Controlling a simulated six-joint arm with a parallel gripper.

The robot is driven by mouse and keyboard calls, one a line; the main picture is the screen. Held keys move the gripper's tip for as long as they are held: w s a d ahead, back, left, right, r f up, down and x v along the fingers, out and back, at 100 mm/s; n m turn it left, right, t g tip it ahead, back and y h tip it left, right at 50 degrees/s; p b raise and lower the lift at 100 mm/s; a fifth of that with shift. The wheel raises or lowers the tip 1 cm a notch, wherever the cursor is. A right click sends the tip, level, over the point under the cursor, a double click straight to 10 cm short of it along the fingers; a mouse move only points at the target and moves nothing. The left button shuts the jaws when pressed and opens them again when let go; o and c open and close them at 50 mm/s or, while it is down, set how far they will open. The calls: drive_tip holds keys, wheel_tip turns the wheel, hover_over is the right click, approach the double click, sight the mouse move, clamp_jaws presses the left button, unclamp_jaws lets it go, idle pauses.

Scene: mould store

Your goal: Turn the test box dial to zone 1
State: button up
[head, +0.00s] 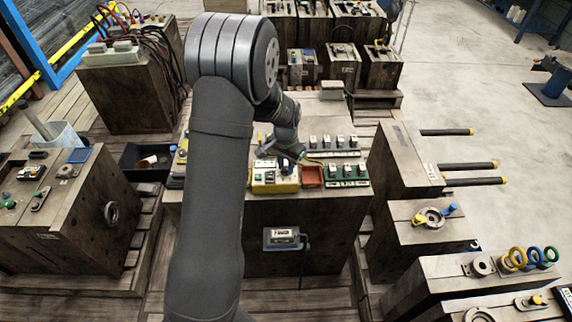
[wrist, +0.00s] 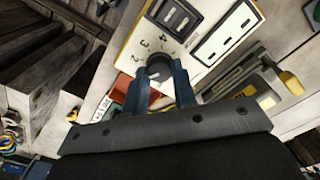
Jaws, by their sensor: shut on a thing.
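The test box (head: 268,186) is a yellow box with a white face on top of the wooden block in the middle of the head view. In the wrist view the test box (wrist: 200,52) fills the upper middle. Its dark round dial (wrist: 158,66) has printed numbers beside it; 4, 3 and 2 can be made out. My gripper (wrist: 159,84) has its two blue fingers shut on the dial, one on each side. In the head view my gripper (head: 286,166) reaches down onto the box and hides the dial. Which number the dial points to cannot be told.
A red-orange tray (head: 312,177) sits right beside the test box. Green strips with several switches (head: 347,171) stand farther right. A dark case with a label (head: 283,239) is on the block's front face. Other wooden blocks with fittings stand around.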

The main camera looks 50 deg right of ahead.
sight(286, 168)
idle(0.3)
drive_tip(key=o, duration=1)
drive_tip(key=shift+r, duration=0.15)
wheel_tip(286, 168, up, 17)
idle(0.3)
wheel_tip(286, 168, down, 17)
drive_tip(key=shift+f, duration=0.15)
idle(0.5)
